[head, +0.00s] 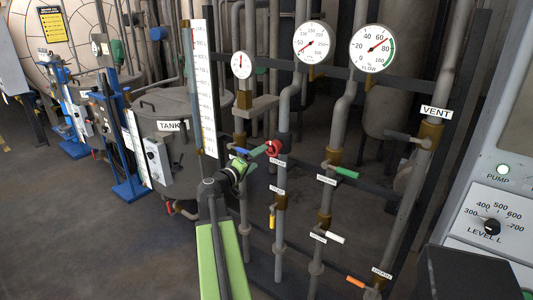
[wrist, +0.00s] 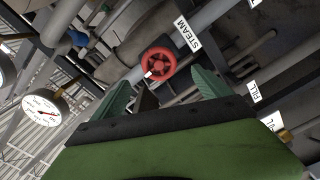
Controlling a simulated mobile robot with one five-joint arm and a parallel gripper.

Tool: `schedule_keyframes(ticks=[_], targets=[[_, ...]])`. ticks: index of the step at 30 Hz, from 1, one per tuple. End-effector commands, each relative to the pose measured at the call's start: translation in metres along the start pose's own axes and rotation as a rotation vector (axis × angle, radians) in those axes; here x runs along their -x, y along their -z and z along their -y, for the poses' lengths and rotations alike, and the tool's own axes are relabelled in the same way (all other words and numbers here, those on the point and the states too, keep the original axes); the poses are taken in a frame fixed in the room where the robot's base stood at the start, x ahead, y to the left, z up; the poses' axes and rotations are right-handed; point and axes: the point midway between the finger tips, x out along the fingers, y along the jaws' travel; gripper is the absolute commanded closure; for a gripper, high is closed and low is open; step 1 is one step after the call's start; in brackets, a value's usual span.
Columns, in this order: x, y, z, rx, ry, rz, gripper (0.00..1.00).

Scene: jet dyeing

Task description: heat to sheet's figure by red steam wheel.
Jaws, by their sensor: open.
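The red steam wheel (head: 274,148) sits on a vertical pipe in the middle of the head view. In the wrist view the red wheel (wrist: 170,67) lies ahead between the finger directions, beside a STEAM label (wrist: 187,33). My gripper (head: 259,151) is just left of the wheel. In the wrist view my gripper (wrist: 162,88) has its two green fingers spread, with the wheel beyond them and not clearly held. A round dial (head: 312,41) with a red needle stands above the wheel. A yellow sheet (head: 53,24) hangs far left, its text too small to read.
A FLOW dial (head: 372,48) and a smaller dial (head: 241,64) stand nearby. A green-handled valve (head: 344,172), a white handle (head: 335,238) and a yellow handle (head: 272,217) are on neighbouring pipes. The VENT valve (head: 429,136) and a control panel (head: 486,215) are right. Open floor lies left.

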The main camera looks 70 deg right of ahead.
Motion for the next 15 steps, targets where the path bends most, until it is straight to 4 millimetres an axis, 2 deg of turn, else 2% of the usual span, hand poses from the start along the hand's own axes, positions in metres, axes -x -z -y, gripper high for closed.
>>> schedule_keyframes(ticks=[1,6,10,15], targets=[[0.017,-0.001,-0.001,0.000,0.002,-0.004,0.13],[0.054,0.000,0.000,-0.001,0.002,-0.004,0.13],[0.068,0.001,0.001,-0.001,0.002,-0.002,0.13],[0.073,0.001,0.001,-0.001,0.001,-0.001,0.13]])
